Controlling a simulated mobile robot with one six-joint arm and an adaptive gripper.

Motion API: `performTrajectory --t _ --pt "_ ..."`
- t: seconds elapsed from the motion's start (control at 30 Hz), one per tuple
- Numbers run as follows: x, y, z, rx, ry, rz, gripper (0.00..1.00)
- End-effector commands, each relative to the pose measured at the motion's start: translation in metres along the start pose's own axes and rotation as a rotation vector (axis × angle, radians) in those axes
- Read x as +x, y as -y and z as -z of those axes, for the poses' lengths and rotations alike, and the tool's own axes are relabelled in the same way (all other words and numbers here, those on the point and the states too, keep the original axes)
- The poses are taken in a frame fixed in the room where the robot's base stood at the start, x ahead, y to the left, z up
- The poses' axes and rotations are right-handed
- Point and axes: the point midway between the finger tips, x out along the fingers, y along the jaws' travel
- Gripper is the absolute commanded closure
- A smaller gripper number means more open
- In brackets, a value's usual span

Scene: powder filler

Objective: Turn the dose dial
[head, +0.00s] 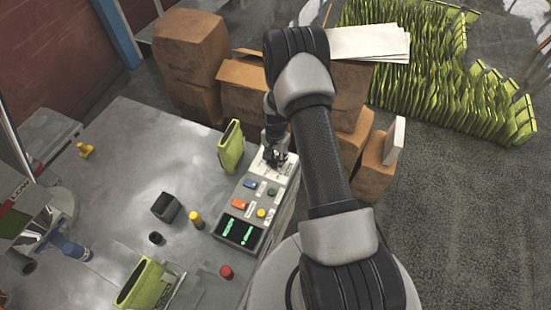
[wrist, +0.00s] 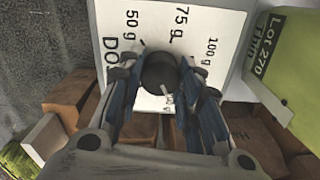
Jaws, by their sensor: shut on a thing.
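The dose dial (wrist: 159,72) is a dark round knob on a white panel (wrist: 185,22) printed with 50 g, 75 g and 100 g. In the wrist view my gripper (wrist: 158,82) has a finger on each side of the dial and is shut on it. A pale pointer line on the knob runs toward the bottom of that view, away from the 75 g mark. In the head view my gripper (head: 274,158) is at the far end of the grey control box (head: 222,216), and it hides the dial there.
A green pouch (head: 231,147) stands close to the left of my gripper. Cardboard boxes (head: 190,45) are stacked behind. Small caps and a black cup (head: 166,207) stand on the metal table (head: 125,150).

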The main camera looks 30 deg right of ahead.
Motion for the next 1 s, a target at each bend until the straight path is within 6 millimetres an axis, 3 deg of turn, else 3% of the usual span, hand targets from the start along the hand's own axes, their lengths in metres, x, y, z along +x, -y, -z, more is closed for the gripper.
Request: performTrajectory --t 0.4,0.93,0.97,1.0 --pt "-0.0001 -0.0003 0.0000 0.175 0.000 0.000 0.92" --pt "-0.0002 -0.0003 0.0000 0.195 0.000 0.000 0.92" --pt "-0.0002 -0.0003 0.0000 0.195 0.000 0.000 0.66" --pt "-0.0002 -0.0003 0.0000 0.195 0.000 0.000 0.63"
